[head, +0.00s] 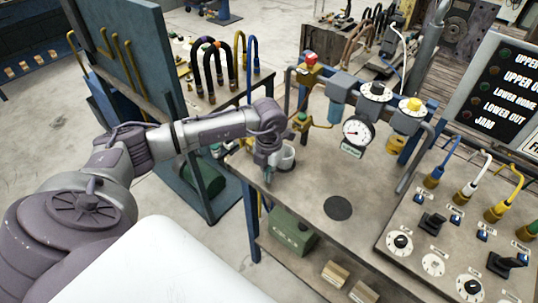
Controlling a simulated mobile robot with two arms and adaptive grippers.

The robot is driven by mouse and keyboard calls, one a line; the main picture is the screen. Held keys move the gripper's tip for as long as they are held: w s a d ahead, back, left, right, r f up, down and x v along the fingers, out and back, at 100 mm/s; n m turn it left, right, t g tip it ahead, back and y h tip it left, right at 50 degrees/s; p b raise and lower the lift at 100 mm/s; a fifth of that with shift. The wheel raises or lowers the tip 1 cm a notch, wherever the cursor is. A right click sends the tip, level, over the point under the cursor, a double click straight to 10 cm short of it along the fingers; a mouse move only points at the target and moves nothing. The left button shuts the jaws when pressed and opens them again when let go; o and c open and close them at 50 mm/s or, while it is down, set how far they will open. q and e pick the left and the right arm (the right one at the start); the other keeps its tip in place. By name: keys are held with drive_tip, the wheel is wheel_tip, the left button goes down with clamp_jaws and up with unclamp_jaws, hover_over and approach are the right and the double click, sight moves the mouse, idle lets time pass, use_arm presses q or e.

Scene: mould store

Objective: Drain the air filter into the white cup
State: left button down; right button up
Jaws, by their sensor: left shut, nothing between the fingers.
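The white cup (287,158) stands on the bench top near its left edge, partly hidden behind my left gripper. My left gripper (268,180) points down just in front and to the left of the cup. Its fingers are shut with nothing between them. I cannot tell whether it touches the cup. The air filter (335,113) appears to be the unit with the blue bowl, mounted on the air line behind and to the right of the cup. Its drain is too small to make out. My right gripper is not in view.
A pressure gauge (357,131) and a yellow-bowled unit (396,143) sit right of the filter. A dark round mat (338,208) lies on the bench. A control panel (456,235) with cables and knobs fills the right. A green box (291,232) is underneath.

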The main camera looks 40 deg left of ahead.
sight(280, 164)
use_arm(q)
drive_tip(key=shift+w+p, duration=0.5)
drive_tip(key=shift+w, duration=1.55)
drive_tip(key=shift+w+f+b, duration=0.2)
drive_tip(key=shift+w+b, duration=0.35)
drive_tip(key=shift+b, duration=0.2)
drive_tip(key=shift+w+b, duration=0.35)
drive_tip(key=shift+b, duration=0.05)
drive_tip(key=shift+w+r, duration=0.15)
drive_tip(key=shift+r, duration=0.05)
